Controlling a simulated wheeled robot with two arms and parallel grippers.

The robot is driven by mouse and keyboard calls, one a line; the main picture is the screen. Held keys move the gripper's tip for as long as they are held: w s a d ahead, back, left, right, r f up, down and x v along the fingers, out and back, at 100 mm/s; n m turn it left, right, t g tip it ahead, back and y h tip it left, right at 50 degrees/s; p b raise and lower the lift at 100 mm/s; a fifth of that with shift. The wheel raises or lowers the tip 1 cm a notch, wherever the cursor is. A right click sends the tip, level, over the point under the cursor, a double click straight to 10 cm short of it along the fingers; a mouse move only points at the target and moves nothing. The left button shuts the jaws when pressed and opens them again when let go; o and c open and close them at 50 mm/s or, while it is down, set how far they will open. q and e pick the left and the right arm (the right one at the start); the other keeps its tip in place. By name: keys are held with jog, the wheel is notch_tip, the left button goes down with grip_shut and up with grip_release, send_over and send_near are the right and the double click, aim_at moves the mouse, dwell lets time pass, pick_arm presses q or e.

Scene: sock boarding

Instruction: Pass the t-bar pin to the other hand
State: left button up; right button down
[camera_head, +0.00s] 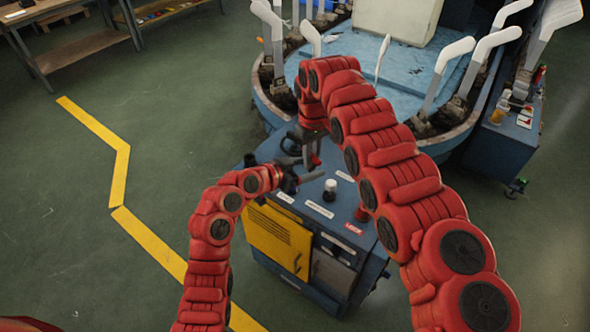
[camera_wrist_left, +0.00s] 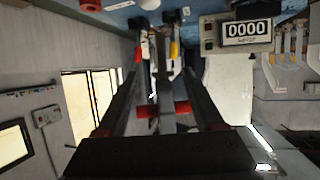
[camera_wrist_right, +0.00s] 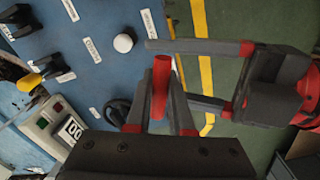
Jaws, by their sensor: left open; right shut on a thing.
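The t-bar pin (camera_wrist_right: 160,78) shows as a red bar in the right wrist view, and my right gripper (camera_wrist_right: 158,98) is shut on it. My left gripper (camera_wrist_right: 168,71) comes in from the right in that view, its two fingers spread apart around the pin's position. In the left wrist view the red bar (camera_wrist_left: 181,107) lies crosswise between the open fingers of my left gripper (camera_wrist_left: 162,74). I cannot tell whether those fingers touch it. In the head view the left gripper (camera_head: 303,175) and right gripper (camera_head: 312,157) meet above the cart; the pin is hard to make out.
A blue cart (camera_head: 345,233) with labels, a white knob (camera_head: 330,186) and a yellow panel (camera_head: 275,238) is below the grippers. A round blue machine (camera_head: 345,78) with white sock forms stands behind. Green floor is free at left.

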pick_arm(q)
jog(key=shift+x, duration=0.9)
jog(key=shift+c, duration=0.3)
jog(key=shift+d+r, duration=0.1)
grip_shut()
pick_arm(e)
jog(key=c, duration=0.7)
grip_release()
jog(key=shift+a, duration=0.1)
